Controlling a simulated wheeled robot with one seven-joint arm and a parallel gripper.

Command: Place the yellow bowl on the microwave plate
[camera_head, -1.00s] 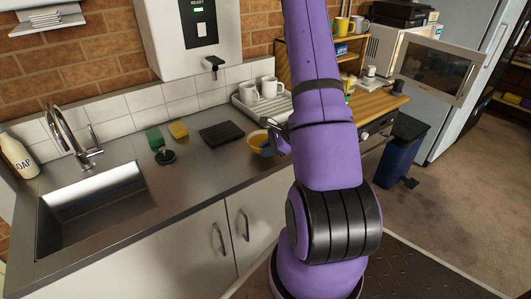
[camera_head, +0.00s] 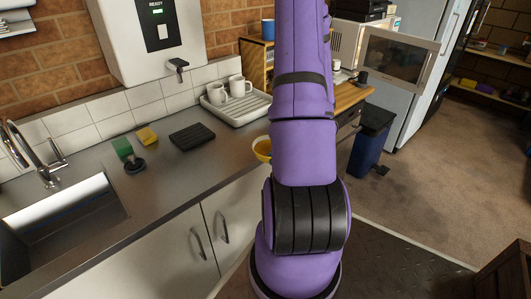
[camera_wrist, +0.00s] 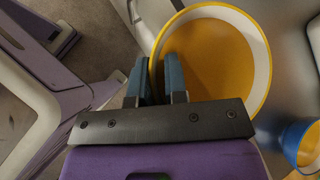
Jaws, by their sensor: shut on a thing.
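The yellow bowl (camera_wrist: 225,60) has a pale rim and shows large and empty in the wrist view. My gripper (camera_wrist: 157,80) is shut on its near left rim, one finger inside the bowl and one outside. In the head view the bowl (camera_head: 262,150) shows only as a sliver left of my purple arm, which hides the gripper and the rest of it. The white microwave (camera_head: 345,41) stands at the back right, its door (camera_head: 398,60) swung open. My arm covers part of it, and I cannot make out its plate clearly.
A white drying rack (camera_head: 238,108) with two white mugs stands at the back of the counter. A blue bin (camera_head: 369,145) stands on the floor below the microwave.

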